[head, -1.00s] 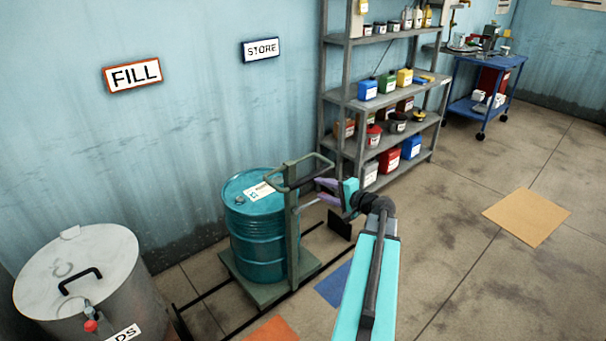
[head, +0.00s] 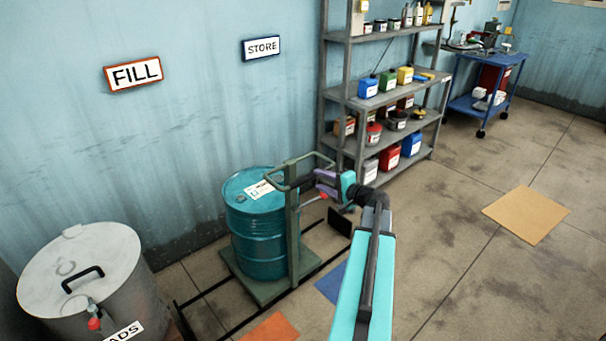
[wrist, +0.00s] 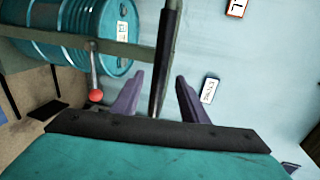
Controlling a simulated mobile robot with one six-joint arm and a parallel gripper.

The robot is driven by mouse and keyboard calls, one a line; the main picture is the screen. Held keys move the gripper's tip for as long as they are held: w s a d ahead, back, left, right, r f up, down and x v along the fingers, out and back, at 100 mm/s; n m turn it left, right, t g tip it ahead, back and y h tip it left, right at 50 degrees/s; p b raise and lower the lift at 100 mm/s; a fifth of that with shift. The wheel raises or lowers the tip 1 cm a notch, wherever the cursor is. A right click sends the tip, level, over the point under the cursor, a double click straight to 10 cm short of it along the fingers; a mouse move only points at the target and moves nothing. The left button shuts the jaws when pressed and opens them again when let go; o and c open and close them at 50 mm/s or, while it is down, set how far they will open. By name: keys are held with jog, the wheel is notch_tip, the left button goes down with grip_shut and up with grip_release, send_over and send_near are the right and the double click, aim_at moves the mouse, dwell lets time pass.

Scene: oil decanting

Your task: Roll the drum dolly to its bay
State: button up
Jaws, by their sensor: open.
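The drum dolly (head: 268,291) is a grey-green platform with an upright frame and a looped push handle (head: 328,161). It carries a teal drum (head: 258,232) standing upright. My gripper (head: 318,183) is at the handle, with its purple fingers open. In the wrist view, a dark bar (wrist: 167,60) of the handle runs between the open fingers (wrist: 157,98); I cannot tell whether they touch it. A red-knobbed lever (wrist: 95,95) shows left of the fingers. Wall signs read FILL (head: 133,74) and STORE (head: 261,47). The floor has an orange patch (head: 270,329) and a blue patch (head: 330,283).
Black floor rails (head: 218,324) run past the dolly, with a dark upright plate (head: 339,221) at the far end. A grey lidded tank (head: 80,275) stands at left. Shelving (head: 345,95) and a blue cart (head: 487,65) stand behind. The floor at right is clear around a tan patch (head: 526,215).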

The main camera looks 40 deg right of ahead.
jog(key=p+x, duration=0.3)
jog(key=x, duration=0.7)
